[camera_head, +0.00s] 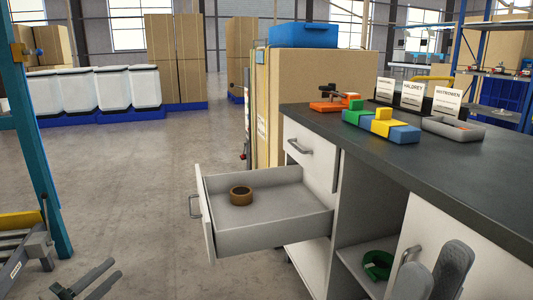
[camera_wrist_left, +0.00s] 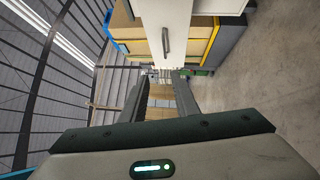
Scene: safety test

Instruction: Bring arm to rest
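My left gripper (camera_head: 86,281) is low at the left edge of the head view, over the floor and well left of the workbench. In the left wrist view its two fingers (camera_wrist_left: 160,84) stand apart with nothing between them. My right gripper (camera_head: 434,260) is at the bottom right of the head view, in front of the workbench cabinet. Its two grey fingers are apart, with no object seen between them. The rest of both arms is largely out of the head view.
A workbench (camera_head: 444,180) has an open drawer (camera_head: 270,239) holding a brown ring (camera_head: 241,195). A green object (camera_head: 378,264) lies on the shelf below. Coloured blocks (camera_head: 381,124) and an orange tool (camera_head: 333,104) are on top. Floor (camera_head: 130,180) left of the drawer is clear.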

